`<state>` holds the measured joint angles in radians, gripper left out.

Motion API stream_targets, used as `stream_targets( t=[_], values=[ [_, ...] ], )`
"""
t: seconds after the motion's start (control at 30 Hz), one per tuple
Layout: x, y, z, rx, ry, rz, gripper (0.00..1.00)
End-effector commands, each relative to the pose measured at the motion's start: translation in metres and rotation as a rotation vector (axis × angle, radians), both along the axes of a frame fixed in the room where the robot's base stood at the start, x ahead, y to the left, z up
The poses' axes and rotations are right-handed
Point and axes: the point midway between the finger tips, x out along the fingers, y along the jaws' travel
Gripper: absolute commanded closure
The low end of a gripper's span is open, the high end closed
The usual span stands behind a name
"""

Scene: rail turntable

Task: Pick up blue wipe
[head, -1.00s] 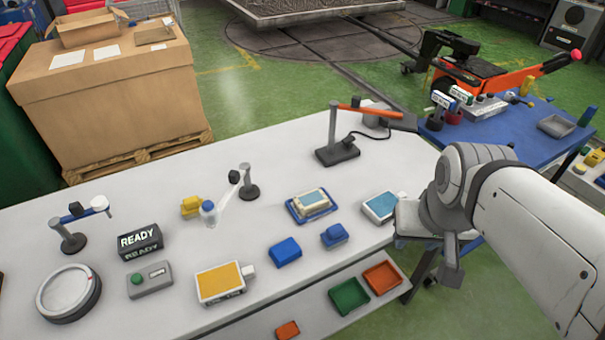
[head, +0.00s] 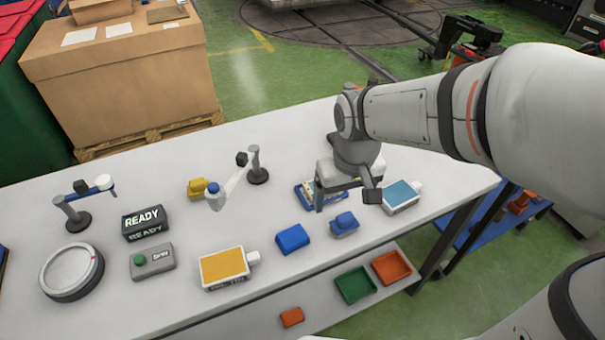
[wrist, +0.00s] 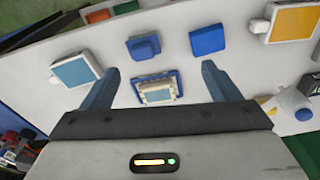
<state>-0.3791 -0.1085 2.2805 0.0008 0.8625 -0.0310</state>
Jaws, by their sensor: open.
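A plain blue block (head: 293,238), possibly the folded blue wipe, lies on the white table; it also shows in the wrist view (wrist: 207,39). To its right is a blue pad with a smaller block on top (head: 343,224); it also shows in the wrist view (wrist: 145,47). I cannot tell for certain which is the wipe. My gripper (head: 346,195) is open and empty above the table, behind these two. In the wrist view, a blue tray with a cream, pale-topped block (wrist: 157,90) sits between and below the fingers. My gripper partly hides this tray in the head view.
A teal-topped box (head: 402,196) stands at the right and an orange-topped box (head: 223,268) at the left front. A small lamp-like stand (head: 256,165) rises behind. Green (head: 355,285) and orange (head: 391,267) trays sit on the lower shelf. The table's front edge is clear.

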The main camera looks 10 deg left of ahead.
Motion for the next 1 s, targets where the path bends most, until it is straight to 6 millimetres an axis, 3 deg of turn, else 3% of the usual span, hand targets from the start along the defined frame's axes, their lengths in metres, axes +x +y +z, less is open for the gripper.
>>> stream_targets(
  t=[0.03, 0.1, 0.3, 0.43, 1.0],
  values=[
    [0.005, 0.024, -0.018, -0.011, 0.026, 0.058, 0.13],
    [0.008, 0.049, -0.033, -0.023, 0.049, 0.119, 0.11],
    [0.009, 0.096, -0.064, -0.048, 0.088, 0.227, 0.11],
    [0.008, 0.106, -0.074, -0.053, 0.096, 0.249, 0.11],
    [0.006, 0.109, -0.143, -0.054, 0.097, 0.246, 0.11]
  ],
)
